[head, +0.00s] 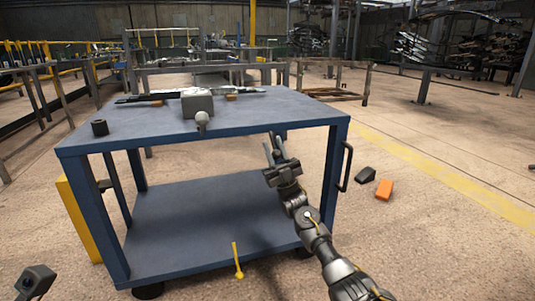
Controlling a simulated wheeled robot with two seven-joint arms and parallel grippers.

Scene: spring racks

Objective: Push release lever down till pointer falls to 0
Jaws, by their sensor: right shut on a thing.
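A grey block-shaped device (198,104) stands on the blue cart top, with a long dark bar (145,98) reaching to its left. A pale grey round knob (202,118) sticks out of its front, over the cart's near edge. I cannot tell which part is the release lever, and no pointer or scale can be read. My right gripper (273,146) is in front of the cart's right half, apart from the knob and to its lower right. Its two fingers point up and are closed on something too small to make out.
The blue cart (100,147) has a lower shelf (200,215) and a side handle (347,165). A small black block (100,127) sits on its top left. A yellow stick (237,260) shows low in front. An orange block (384,189) and a black wedge (366,174) lie on the floor.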

